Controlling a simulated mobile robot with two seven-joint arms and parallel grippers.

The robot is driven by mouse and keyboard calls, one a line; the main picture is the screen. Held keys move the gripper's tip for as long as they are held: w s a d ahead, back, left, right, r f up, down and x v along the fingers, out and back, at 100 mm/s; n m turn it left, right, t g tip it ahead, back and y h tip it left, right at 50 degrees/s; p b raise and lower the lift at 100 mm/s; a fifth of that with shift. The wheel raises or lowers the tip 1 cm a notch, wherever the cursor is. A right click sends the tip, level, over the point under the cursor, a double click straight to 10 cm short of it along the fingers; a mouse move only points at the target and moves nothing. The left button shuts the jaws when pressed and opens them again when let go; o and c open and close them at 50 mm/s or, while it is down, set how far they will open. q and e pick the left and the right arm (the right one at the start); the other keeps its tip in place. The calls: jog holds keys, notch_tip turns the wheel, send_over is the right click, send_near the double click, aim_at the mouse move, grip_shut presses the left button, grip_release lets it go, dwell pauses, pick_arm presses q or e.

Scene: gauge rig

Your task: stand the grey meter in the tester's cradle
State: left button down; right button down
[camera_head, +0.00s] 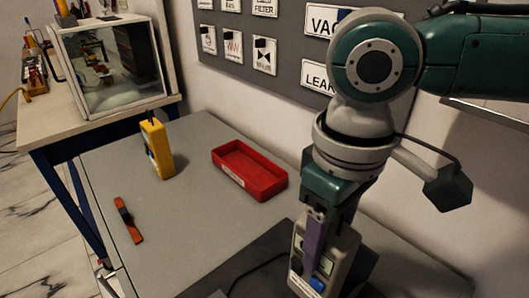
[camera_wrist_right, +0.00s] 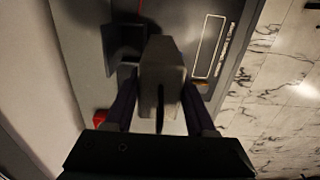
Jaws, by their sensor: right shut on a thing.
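The grey meter (camera_head: 340,247) is pale, with a blue patch on its face, and is roughly upright at the lower right of the head view. My right gripper (camera_head: 317,232) is shut on it from above, with purple fingers on its sides. In the right wrist view the meter (camera_wrist_right: 162,66) lies between the fingers. The dark tester (camera_head: 262,268) is under and behind it. A dark bracket, likely the cradle (camera_wrist_right: 124,44), is beside the meter in the wrist view. I cannot tell whether the meter touches it or is seated. My left gripper is not in view.
A yellow meter (camera_head: 157,150) stands at the table's left. A red tray (camera_head: 250,170) lies mid-table, and an orange-and-black tool (camera_head: 128,220) lies near the left edge. A dark cable runs from the tester. A sign panel (camera_head: 290,62) hangs on the wall.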

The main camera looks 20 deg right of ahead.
jog(key=d+b, duration=0.1)
jog(key=w+d+f+b, duration=0.1)
jog(key=d+b, duration=0.1)
jog(key=shift+w+d+f, duration=0.1)
jog(key=shift+w+f, duration=0.1)
jog(key=shift+f, duration=0.05)
jog(key=shift+w+d+f+b, duration=0.15)
jog(key=shift+w+d+b, duration=0.15)
jog(key=shift+d+b, duration=0.5)
jog(key=shift+w+d+b, duration=0.2)
jog(key=shift+d+b, duration=0.3)
jog(key=shift+b, duration=0.1)
jog(key=shift+p, duration=0.3)
jog(key=shift+d+p, duration=0.1)
jog(key=shift+p, duration=0.25)
jog(key=shift+f, duration=0.1)
